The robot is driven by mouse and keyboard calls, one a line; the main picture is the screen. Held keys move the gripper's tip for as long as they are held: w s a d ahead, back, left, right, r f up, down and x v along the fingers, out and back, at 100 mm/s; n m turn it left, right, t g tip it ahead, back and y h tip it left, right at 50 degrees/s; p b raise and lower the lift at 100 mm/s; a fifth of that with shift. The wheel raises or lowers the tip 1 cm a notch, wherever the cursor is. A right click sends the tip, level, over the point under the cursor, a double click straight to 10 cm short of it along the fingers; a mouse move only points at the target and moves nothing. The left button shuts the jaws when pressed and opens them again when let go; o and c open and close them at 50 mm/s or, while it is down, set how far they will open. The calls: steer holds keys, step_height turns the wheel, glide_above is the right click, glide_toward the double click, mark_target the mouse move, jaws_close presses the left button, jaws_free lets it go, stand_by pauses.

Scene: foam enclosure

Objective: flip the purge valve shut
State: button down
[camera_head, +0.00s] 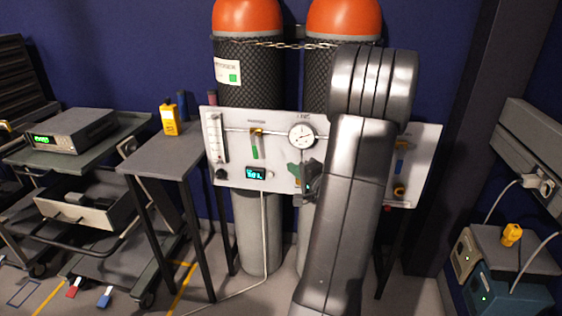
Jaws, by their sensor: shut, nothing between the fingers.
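A white gas panel (225,160) stands in front of two tall cylinders. A small valve with a green lever (255,151) hanging down from a brass body sits left of the round gauge (301,136). A valve with a blue handle (400,146) shows at the panel's right. The labels are too small to read, so I cannot tell which is the purge valve. My gripper (307,183) is shut and empty at the panel's lower middle, below the gauge and right of the green lever. A green part (294,169) shows beside it. My arm hides the panel's middle right.
Orange-topped cylinders (247,75) stand behind the panel, with a chain across them. A grey side table (165,150) with a yellow device (170,119) is at the left. A small display (256,174) and a flow tube (215,137) are on the panel.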

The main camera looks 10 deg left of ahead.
glide_toward(255, 145)
steer(key=shift+w+a+f, duration=1.65)
steer(key=shift+w+f, duration=0.2)
steer(key=shift+w, duration=0.95)
steer(key=shift+p, duration=0.3)
steer(key=shift+f+b, duration=0.15)
steer(key=shift+b, duration=0.15)
steer(key=a+m+t+b, duration=0.1)
steer(key=b, duration=0.3)
steer(key=shift+a+y, duration=0.15)
steer(key=shift+y, duration=0.15)
